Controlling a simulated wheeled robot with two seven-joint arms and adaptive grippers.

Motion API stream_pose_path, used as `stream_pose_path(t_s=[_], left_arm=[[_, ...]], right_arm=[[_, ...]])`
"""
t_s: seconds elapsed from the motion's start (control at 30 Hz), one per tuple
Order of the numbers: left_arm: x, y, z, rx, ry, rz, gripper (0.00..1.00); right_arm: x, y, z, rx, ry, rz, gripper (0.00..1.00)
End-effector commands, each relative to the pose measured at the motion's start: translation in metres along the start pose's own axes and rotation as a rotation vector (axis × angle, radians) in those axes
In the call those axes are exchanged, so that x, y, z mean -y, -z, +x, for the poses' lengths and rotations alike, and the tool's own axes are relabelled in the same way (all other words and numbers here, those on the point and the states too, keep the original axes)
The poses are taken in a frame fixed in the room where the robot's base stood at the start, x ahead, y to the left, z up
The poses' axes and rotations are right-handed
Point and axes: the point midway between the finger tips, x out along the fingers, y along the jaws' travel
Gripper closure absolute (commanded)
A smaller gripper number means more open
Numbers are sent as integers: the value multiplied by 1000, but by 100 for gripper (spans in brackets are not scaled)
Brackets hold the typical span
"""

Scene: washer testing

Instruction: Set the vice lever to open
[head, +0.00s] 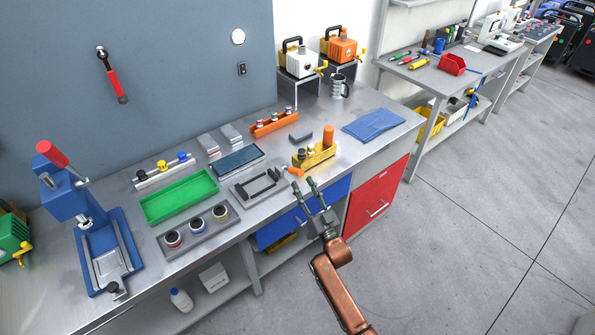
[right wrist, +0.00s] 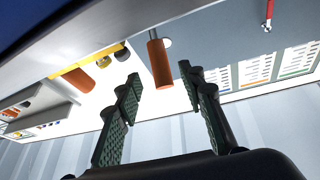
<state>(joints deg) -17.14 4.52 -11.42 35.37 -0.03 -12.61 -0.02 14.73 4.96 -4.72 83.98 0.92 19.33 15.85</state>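A yellow vice-like fixture (head: 320,157) sits near the front edge of the workbench. It has a tall orange cylinder (head: 328,134) at its right end. A short orange handle (head: 296,171) sticks out at its front left and appears to be the lever. My right gripper (head: 311,187) is open and empty, just in front of the bench edge, with its fingertips close to this handle. In the right wrist view, an orange cylinder (right wrist: 160,62) shows beyond and between the two open fingers, and I see no contact. The yellow fixture (right wrist: 75,78) is to its left. My left gripper is out of view.
A grey clamp-like frame (head: 258,187) lies left of the fixture. A tray with several round jars (head: 198,228), a green tray (head: 178,198) and a blue press (head: 108,245) stand further left. A blue cloth (head: 373,124) lies to the right. Blue and red drawers (head: 372,197) are below the bench top.

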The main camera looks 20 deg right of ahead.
Motion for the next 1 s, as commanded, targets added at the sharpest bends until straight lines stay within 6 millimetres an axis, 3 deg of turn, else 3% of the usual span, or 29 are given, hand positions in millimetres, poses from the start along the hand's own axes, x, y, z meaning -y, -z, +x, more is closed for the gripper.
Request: stream_pose_path(t_s=[0.2,0.4,0.77,1.0], left_arm=[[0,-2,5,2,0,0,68],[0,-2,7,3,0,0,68],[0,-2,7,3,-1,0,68],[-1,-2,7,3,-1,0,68]], right_arm=[[0,0,36,-1,0,0,64],[1,0,58,0,1,0,64],[1,0,63,0,0,-1,64],[0,0,63,0,0,-1,80]])
